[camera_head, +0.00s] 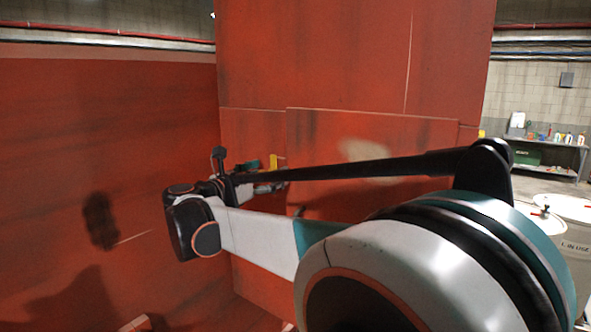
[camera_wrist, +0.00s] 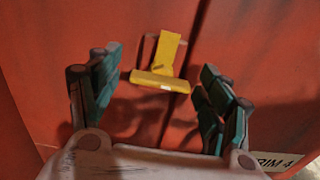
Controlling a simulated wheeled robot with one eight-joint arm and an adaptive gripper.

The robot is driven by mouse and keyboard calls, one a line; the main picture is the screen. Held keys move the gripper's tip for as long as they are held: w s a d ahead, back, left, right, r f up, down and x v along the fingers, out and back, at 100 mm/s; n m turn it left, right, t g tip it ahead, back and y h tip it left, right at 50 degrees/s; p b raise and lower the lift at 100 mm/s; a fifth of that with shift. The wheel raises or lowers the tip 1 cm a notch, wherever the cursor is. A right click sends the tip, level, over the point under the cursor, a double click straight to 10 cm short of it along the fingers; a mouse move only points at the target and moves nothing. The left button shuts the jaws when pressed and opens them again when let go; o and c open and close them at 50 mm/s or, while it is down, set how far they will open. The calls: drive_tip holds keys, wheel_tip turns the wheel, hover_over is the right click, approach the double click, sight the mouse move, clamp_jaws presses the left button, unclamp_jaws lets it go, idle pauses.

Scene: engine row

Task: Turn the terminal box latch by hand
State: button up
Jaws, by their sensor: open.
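The yellow latch (camera_wrist: 168,58) is on the red panel in the wrist view, with an upright tab and a wider bar across its lower end. A dull outline shows behind its upper part. My gripper (camera_wrist: 160,75) is open, with one teal and dark finger on each side of the latch and a gap to both. The latch also shows in the head view as a small yellow patch (camera_head: 273,161), mostly hidden behind my arm. My gripper's tip (camera_head: 255,170) is partly hidden there too. I cannot tell the depth between fingers and latch.
Red panels (camera_head: 370,130) rise in front, and a red wall (camera_head: 90,130) stands close on the left. A label (camera_wrist: 278,162) sits at the lower right in the wrist view. Pale drums (camera_head: 565,208) and a shelf with bottles (camera_head: 550,143) stand at the right.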

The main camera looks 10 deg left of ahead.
drive_tip(key=shift+w+d, duration=0.2)
drive_tip(key=shift+w, duration=0.15)
drive_tip(key=c, duration=1.1)
